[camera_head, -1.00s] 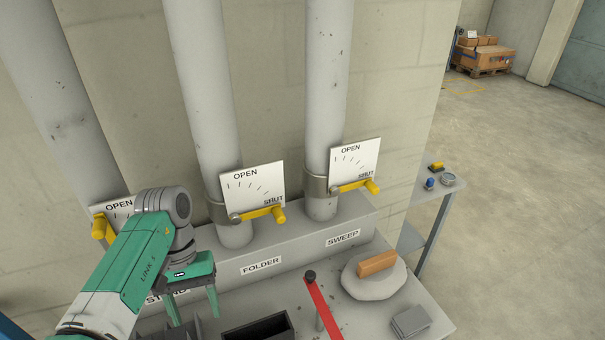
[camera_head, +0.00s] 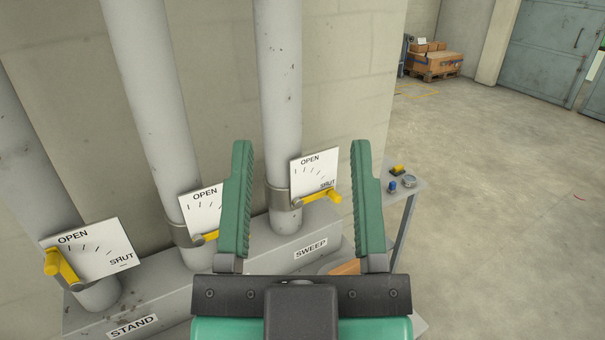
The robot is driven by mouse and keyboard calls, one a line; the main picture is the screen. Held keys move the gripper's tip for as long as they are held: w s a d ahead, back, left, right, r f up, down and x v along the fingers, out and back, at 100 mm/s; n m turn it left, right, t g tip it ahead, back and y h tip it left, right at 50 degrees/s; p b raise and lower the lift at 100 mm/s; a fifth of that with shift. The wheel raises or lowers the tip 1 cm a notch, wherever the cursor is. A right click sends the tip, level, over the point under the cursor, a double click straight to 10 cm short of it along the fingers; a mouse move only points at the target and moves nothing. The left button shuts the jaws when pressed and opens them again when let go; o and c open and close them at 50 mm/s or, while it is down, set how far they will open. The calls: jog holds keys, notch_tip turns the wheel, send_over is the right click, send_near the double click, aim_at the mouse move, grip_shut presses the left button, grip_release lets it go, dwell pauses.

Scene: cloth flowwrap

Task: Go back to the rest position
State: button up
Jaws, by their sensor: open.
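My gripper (camera_head: 303,205) is raised close in front of the head camera, its two green fingers spread wide with nothing between them. Behind it three grey pipes carry valves with white dials and yellow handles. The STAND valve handle (camera_head: 60,266) at the left points toward the OPEN side of its dial. The SWEEP valve handle (camera_head: 322,197), seen between the fingers, lies toward SHUT. The FOLDER valve handle (camera_head: 210,237) is partly hidden by the left finger. My gripper looks apart from all the valves.
A wooden-coloured block (camera_head: 345,268) on the bench is mostly hidden behind my gripper. A small side table (camera_head: 411,187) at the right holds a few small items. A pallet with boxes (camera_head: 433,62) stands far back. The floor at the right is clear.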

notch_tip(320, 180, up, 18)
jog(key=p, duration=1.7)
jog(key=shift+f, duration=0.15)
